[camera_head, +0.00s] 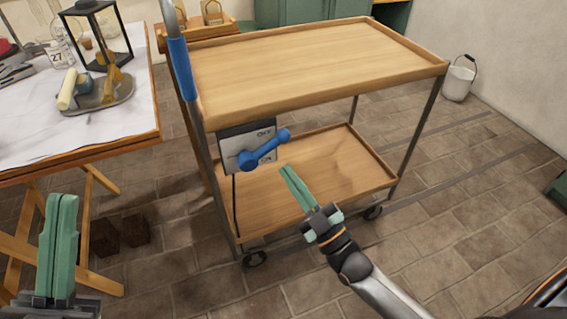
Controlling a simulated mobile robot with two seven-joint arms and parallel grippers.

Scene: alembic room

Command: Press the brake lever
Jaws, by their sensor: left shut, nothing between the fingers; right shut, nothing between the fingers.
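A blue brake lever (268,147) is mounted on a small panel (233,139) with lettering that reads partly as "OFF" and "ON". The panel hangs at the near left side of a wooden two-shelf cart (310,70). The lever tilts up to the right. My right gripper (284,169) is shut and empty, its green fingertips just below and right of the lever, apart from it in the picture. How far they are in depth I cannot tell. My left gripper (62,197) is shut and empty at the lower left, in front of the table's legs.
A white-topped table (120,125) with a lantern (97,38) and a tray (98,100) stands at the left. The cart has a blue handle grip (182,70) and wheels (254,259). A white bucket (459,80) stands by the wall.

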